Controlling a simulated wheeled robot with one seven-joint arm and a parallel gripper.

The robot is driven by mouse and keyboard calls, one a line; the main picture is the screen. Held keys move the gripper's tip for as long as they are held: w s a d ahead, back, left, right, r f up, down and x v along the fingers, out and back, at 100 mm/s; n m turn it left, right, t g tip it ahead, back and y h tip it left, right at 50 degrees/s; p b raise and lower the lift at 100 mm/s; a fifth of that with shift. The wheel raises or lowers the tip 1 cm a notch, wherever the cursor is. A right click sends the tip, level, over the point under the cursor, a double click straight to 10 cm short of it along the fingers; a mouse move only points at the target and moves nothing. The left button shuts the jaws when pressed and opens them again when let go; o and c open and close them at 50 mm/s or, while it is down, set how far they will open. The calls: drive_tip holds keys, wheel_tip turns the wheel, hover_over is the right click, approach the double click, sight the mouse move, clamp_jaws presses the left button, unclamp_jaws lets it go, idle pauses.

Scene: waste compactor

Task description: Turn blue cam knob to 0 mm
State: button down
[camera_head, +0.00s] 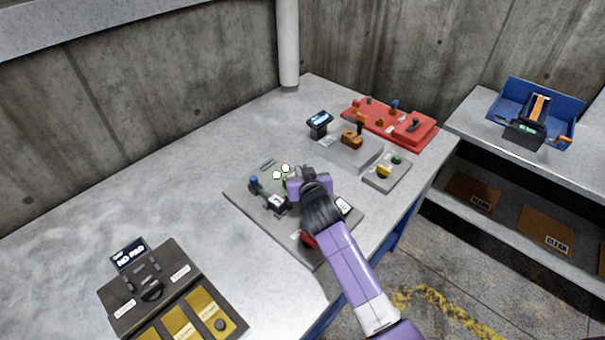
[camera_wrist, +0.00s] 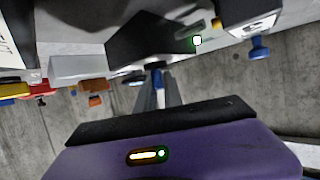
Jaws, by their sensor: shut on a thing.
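My gripper (camera_head: 298,182) is over the grey fixture plate (camera_head: 240,197) on the bench in the head view. In the wrist view my gripper (camera_wrist: 158,78) is shut on a small dark blue knob (camera_wrist: 155,66) at a dark block (camera_wrist: 150,40). The knob is mostly hidden by the fingers, and its marks cannot be read. Another blue knob (camera_head: 254,182) stands at the plate's left, beside a white-faced gauge (camera_head: 278,202). It also shows in the wrist view (camera_wrist: 259,48), apart from my fingers.
A red plate (camera_head: 375,122) and grey blocks with small knobs stand behind to the right. A black case with yellow pads (camera_head: 182,325) is front left. A blue bin (camera_head: 563,128) sits on the right shelf. The bench's left part is clear.

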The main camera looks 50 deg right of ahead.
drive_tip(key=m+g+h+b, duration=0.1)
drive_tip(key=b, duration=0.1)
drive_tip(key=f+m+g+h+b, duration=0.1)
drive_tip(key=b, duration=0.2)
drive_tip(key=shift+w+a+m, duration=0.1)
drive_tip(key=shift+m, duration=0.3)
drive_tip(key=m+g+h+b, duration=0.2)
drive_tip(key=g+b, duration=0.1)
drive_tip(key=b, duration=0.2)
drive_tip(key=shift+m, duration=0.4)
drive_tip(key=m+g+b, duration=0.1)
drive_tip(key=b, duration=0.1)
drive_tip(key=m+g+h+b, duration=0.1)
drive_tip(key=m+g+b, duration=0.1)
drive_tip(key=g+b, duration=0.1)
drive_tip(key=shift+r+m+b, duration=0.25)
drive_tip(key=shift+m+b, duration=0.05)
drive_tip(key=shift+r+m+g+h+b, duration=0.1)
drive_tip(key=shift+m+g+h+b, duration=0.2)
drive_tip(key=shift+m+g+b, duration=0.5)
drive_tip(key=c, duration=1.5)
unclamp_jaws()
drive_tip(key=shift+o, duration=0.2)
drive_tip(key=shift+r, duration=0.1)
